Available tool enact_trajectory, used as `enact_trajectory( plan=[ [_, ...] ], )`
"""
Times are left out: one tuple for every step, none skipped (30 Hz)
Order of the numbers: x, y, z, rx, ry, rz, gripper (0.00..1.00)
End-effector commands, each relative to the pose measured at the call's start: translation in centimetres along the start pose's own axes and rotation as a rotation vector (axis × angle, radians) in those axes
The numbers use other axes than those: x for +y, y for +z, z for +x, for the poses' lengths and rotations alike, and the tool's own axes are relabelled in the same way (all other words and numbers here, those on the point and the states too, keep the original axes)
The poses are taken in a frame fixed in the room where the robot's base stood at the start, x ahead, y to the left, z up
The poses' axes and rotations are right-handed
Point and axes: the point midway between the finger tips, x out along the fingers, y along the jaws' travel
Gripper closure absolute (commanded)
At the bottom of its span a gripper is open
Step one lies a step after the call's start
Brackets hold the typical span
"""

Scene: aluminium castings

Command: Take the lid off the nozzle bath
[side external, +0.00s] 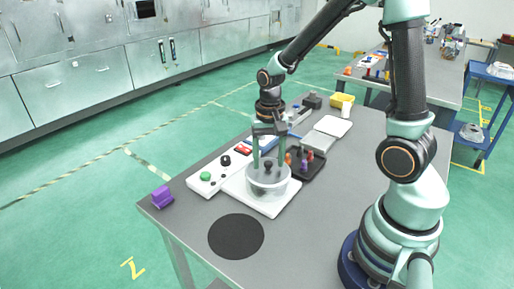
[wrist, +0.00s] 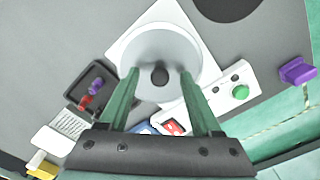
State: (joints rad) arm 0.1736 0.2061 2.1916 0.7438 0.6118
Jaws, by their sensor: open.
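The nozzle bath (side external: 268,186) is a pale round vessel on a white square board (side external: 285,205). Its grey lid (wrist: 160,44) is on top, with a dark round knob (wrist: 160,76) in the middle; the knob also shows in the side external view (side external: 268,166). My gripper (wrist: 159,73) is open and points down over the lid. Its two green fingers stand on either side of the knob, with a visible gap to each side in the wrist view. My gripper (side external: 268,160) holds nothing. Whether the fingertips touch the lid is hard to tell.
A white control box with a green button (side external: 205,176) is left of the bath. A dark tray (side external: 318,166) with coloured pieces lies to its right. A purple block (side external: 162,196) and a black round mat (side external: 236,236) are nearer the front. The table's right side is mostly clear.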

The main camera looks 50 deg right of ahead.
Motion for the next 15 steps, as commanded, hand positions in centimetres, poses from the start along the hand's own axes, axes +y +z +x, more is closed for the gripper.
enact_trajectory(
  plan=[
    [0.01,0.03,0.15,-0.001,0.001,0.0,0.35],
    [0.0,0.02,0.16,-0.001,0.0,0.0,0.35],
    [0.0,0.02,0.16,0.0,0.0,0.0,0.35],
    [0.0,0.02,0.15,0.0,0.0,0.0,0.35],
    [0.0,0.02,0.14,0.0,0.0,0.0,0.35],
    [-0.01,0.01,0.13,0.0,0.0,0.0,0.35],
    [-0.01,0.01,0.13,0.0,0.0,0.0,0.39],
    [-0.01,0.01,0.12,0.0,0.0,0.0,0.5],
    [-0.01,0.01,0.12,0.0,0.0,0.0,0.65],
    [-0.01,0.01,0.11,0.0,0.0,0.0,0.77],
    [-0.01,0.01,0.11,0.0,0.0,0.0,0.88],
    [-0.01,0.01,0.1,0.0,0.0,0.0,1.0],
    [-0.01,0.01,0.1,0.0,0.0,0.0,1.0],
    [-0.01,0.01,0.1,0.0,0.0,0.0,1.0],
    [-0.02,0.0,0.09,0.0,0.0,0.0,1.0]
  ],
)
